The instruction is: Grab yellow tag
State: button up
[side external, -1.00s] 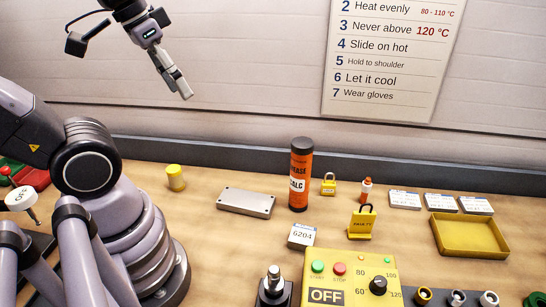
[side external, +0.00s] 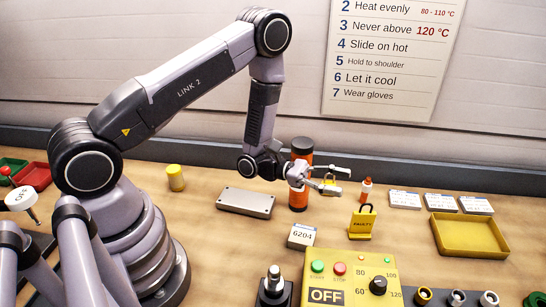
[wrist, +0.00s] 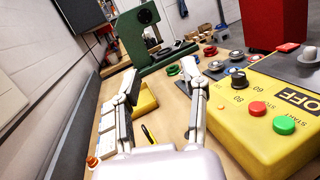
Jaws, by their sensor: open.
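The yellow tag (side external: 361,224), marked FAULTY and with a dark loop on top, stands upright on the wooden bench in the side view. A small yellow and black piece (wrist: 148,133) low between my fingers in the wrist view looks like the same tag seen nearly edge-on. My gripper (side external: 343,180) is open and empty, its fingers spread and pointing right. In the side picture it lies above and a little left of the tag, apart from it. The fingers also show in the wrist view (wrist: 165,80).
An orange-black can (side external: 299,200) and a yellow padlock (side external: 327,191) show behind my gripper. A yellow control box (side external: 345,267) is in front, beside a 6204 card (side external: 302,236).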

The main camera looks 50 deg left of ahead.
jog(key=a+f+n+t+y, duration=0.1)
jog(key=f+n+t+y, duration=0.1)
jog(key=f, duration=0.2)
jog(key=a+f+n+t+y, duration=0.1)
jog(key=a+f+n+y, duration=0.1)
jog(key=f, duration=0.3)
jog(key=a+f+n+t+y, duration=0.1)
jog(key=f+n+t, duration=0.1)
jog(key=f, duration=0.2)
jog(key=shift+a+f+t+y, duration=0.15)
jog(key=shift+a+t+y, duration=0.15)
jog(key=shift+a+y, duration=0.1)
jog(key=shift+w+f, duration=0.15)
jog(key=shift+f, duration=0.1)
send_over(366, 232)
jog(key=shift+w+a, duration=0.1)
jog(key=shift+w, duration=0.25)
grip_shut()
